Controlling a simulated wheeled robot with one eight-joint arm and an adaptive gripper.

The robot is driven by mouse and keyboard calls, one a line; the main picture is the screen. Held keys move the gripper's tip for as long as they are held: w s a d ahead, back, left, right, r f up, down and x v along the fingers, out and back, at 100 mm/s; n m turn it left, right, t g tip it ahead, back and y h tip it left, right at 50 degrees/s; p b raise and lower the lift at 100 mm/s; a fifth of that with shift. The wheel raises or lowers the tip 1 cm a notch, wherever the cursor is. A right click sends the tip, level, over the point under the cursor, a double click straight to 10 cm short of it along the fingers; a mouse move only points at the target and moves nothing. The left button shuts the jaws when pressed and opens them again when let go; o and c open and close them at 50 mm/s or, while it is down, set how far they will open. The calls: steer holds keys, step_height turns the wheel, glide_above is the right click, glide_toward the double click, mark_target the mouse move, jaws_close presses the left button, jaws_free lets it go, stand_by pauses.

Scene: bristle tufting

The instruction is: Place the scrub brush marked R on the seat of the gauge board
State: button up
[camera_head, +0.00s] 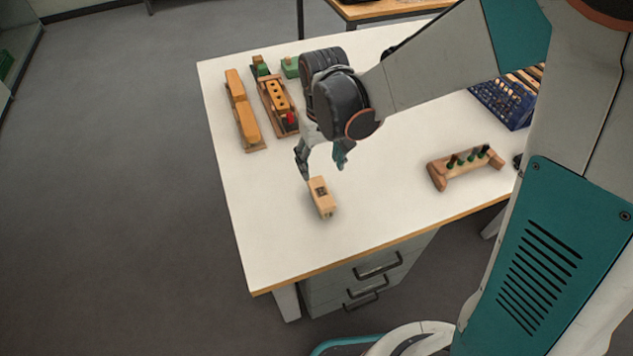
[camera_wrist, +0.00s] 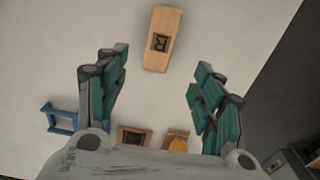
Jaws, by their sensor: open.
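The scrub brush marked R (camera_head: 322,198) is a pale wooden block on the white table, with a dark square mark on top. In the wrist view the brush (camera_wrist: 163,28) lies ahead of the fingertips, and the R is readable. My gripper (camera_head: 322,168) is open and empty, just beyond the brush in the head view and apart from it. In the wrist view the teal fingers of my gripper (camera_wrist: 161,62) are spread wide. I cannot tell for sure which wooden fixture is the gauge board; a board with an orange holed block (camera_head: 278,100) stands at the left.
A long wooden piece (camera_head: 243,112) lies near the table's left edge. A wooden rack with dark pegs (camera_head: 465,168) is at the right, and a blue crate (camera_head: 503,103) at the far right. A blue frame (camera_wrist: 62,118) shows in the wrist view. The table front is clear.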

mark_target(321, 192)
steer(key=f+b, duration=0.3)
steer(key=f, duration=0.3)
steer(key=f+b, duration=0.3)
steer(key=f, duration=0.4)
steer(key=shift+s+d+f, duration=0.1)
steer(key=shift+s+f, duration=0.1)
steer(key=shift+r, duration=0.1)
steer(key=c, duration=1.3)
steer(key=shift+r, duration=0.1)
